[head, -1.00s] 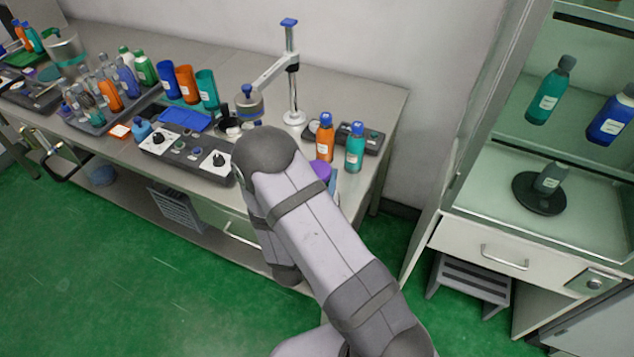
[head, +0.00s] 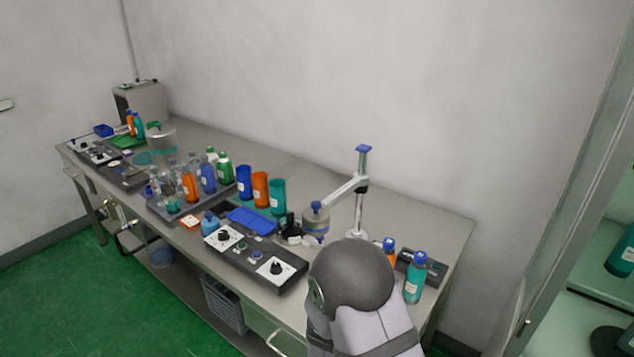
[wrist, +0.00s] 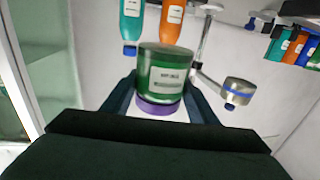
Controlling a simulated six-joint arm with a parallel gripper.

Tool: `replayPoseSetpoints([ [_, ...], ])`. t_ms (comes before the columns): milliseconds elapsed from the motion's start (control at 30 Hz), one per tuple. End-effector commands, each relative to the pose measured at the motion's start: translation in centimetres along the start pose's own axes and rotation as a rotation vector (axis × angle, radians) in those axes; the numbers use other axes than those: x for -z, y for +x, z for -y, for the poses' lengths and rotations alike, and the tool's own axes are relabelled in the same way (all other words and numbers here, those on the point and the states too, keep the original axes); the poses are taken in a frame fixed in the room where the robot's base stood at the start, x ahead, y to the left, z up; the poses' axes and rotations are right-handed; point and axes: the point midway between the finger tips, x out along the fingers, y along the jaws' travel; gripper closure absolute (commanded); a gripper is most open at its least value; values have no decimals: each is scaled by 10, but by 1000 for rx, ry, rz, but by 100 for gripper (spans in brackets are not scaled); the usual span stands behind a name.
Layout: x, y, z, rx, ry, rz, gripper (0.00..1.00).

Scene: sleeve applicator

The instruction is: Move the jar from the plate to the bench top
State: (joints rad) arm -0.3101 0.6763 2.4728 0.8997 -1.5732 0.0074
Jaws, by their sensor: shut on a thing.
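In the wrist view, my gripper (wrist: 160,97) is shut on a green jar (wrist: 165,70) with a white label and a purple lid. The wrist picture is upside down, so the lid shows at the bottom. In the head view, my arm hides the gripper and the jar. The bench top (head: 440,218) runs along the wall and is bare at its right end. A dark round plate (head: 608,341) is cut off at the lower right edge of the head view, inside the cabinet.
A teal bottle (head: 415,280) and an orange bottle (head: 389,246) stand by a dark control box (head: 432,268) near my arm. A post with a side arm (head: 360,190) rises behind. A control panel (head: 250,255), blue tray (head: 252,220) and several bottles fill the bench further left.

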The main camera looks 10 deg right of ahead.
Motion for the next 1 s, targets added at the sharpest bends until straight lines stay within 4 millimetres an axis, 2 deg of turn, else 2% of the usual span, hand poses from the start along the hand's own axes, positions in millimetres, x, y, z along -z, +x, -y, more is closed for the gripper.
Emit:
replayPoseSetpoints([
  [267, -32, -26, 13, 20, 7, 25, 80],
  [533, -76, -71, 18, 51, 8, 25, 80],
  [800, -98, -98, 11, 79, 3, 4, 80],
  [1000, -105, -106, 6, 89, -1, -3, 80],
])
